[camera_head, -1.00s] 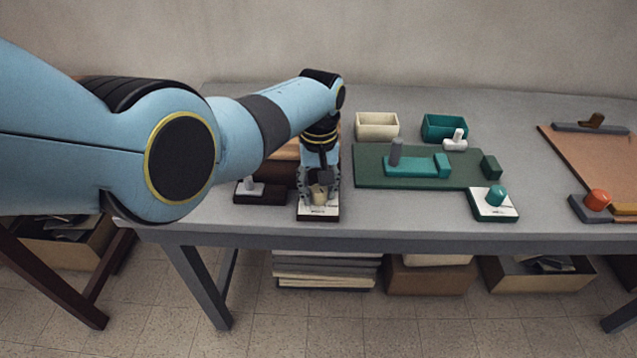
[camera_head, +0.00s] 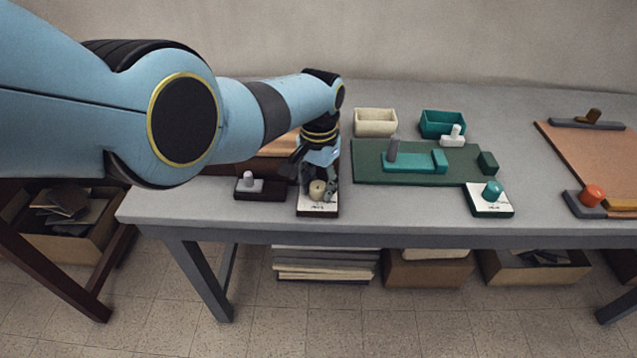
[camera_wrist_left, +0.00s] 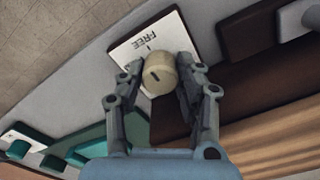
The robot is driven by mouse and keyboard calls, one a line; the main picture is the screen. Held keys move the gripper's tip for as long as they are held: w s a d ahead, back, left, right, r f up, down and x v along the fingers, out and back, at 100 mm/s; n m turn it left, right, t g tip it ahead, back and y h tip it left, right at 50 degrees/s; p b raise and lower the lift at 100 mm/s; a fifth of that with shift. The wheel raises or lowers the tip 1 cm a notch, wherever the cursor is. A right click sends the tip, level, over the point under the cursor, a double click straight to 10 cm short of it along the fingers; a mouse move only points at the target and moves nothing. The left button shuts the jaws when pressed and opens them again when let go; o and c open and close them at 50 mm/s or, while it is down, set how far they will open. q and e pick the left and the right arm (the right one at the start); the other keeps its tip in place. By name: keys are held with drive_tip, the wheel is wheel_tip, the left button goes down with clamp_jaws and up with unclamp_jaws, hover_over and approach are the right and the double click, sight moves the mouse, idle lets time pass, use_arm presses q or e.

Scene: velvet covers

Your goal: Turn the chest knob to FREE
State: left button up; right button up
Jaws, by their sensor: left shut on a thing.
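The chest knob (camera_head: 316,189) is a cream round knob on a white card (camera_head: 316,209) with a dark base, at the front edge of the table. My left gripper (camera_head: 319,186) points down and is shut on it. In the left wrist view, its two grey fingers flank the knob (camera_wrist_left: 159,73), one on each side. A short dark mark shows on the knob. The word FREE and a small tick show on the card (camera_wrist_left: 135,46) beyond it. Whether the mark lines up with the tick is hard to tell. The wooden chest (camera_head: 285,148) is partly hidden behind my arm. My right gripper is out of view.
A dark block with a grey peg (camera_head: 249,183) stands close left of the knob. A green board (camera_head: 367,170) with teal parts and a teal knob (camera_head: 491,191) lie to the right. Cream (camera_head: 375,123) and teal (camera_head: 442,124) bins stand behind.

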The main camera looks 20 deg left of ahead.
sight(319, 184)
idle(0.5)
use_arm(q)
drive_tip(key=o, duration=1.1)
drive_tip(key=shift+o, duration=0.2)
drive_tip(key=shift+r, duration=0.15)
wheel_tip(319, 184, up, 12)
